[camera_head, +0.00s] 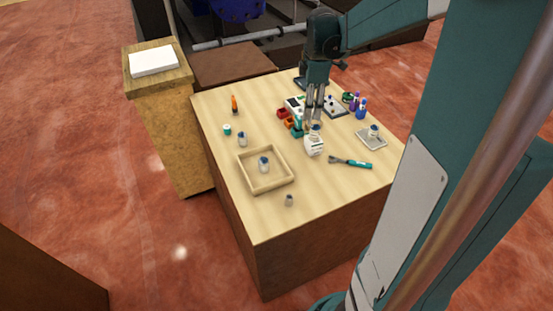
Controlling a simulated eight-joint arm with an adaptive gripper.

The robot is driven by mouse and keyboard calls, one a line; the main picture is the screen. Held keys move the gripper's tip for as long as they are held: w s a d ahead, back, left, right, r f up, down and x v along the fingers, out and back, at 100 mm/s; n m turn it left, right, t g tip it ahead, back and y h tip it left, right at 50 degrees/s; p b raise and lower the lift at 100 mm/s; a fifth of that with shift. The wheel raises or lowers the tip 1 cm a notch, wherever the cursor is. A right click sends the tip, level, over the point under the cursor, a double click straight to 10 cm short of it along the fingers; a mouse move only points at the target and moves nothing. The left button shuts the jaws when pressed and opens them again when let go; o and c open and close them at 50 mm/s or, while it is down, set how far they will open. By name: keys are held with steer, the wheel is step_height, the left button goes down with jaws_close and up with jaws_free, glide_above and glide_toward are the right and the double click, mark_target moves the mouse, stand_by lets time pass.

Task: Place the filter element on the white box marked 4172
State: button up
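My gripper (314,121) points down over the middle of the table, just above a white rounded container with a dark top (314,144). Whether its fingers touch or hold anything is too small to tell. No object can be surely named as the filter element. Small pale cylinders with dark blue tops stand on the bare table (242,139), in a shallow wooden tray (244,172), and on a small light tray (366,143). A grey one (289,201) stands near the front edge. A flat white box (153,62) lies on a wooden stand at upper left; no marking is readable.
On the table (222,180) are an orange-tipped bottle (234,105), a teal-and-white round item (227,130), red and orange bins (283,113), a teal-handled tool (352,163) and blue bottles (361,109).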

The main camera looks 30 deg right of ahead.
steer(key=s+a+r+m+t, duration=0.3)
steer(key=s+a+m, duration=0.3)
steer(key=s+a, duration=0.5)
steer(key=s+a+r+m+t, duration=0.2)
steer(key=s+a+m, duration=0.5)
steer(key=s+a, duration=0.5)
steer(key=shift+a+r+t, duration=0.4)
steer(key=shift+a+t, duration=0.3)
steer(key=shift+a, duration=0.45)
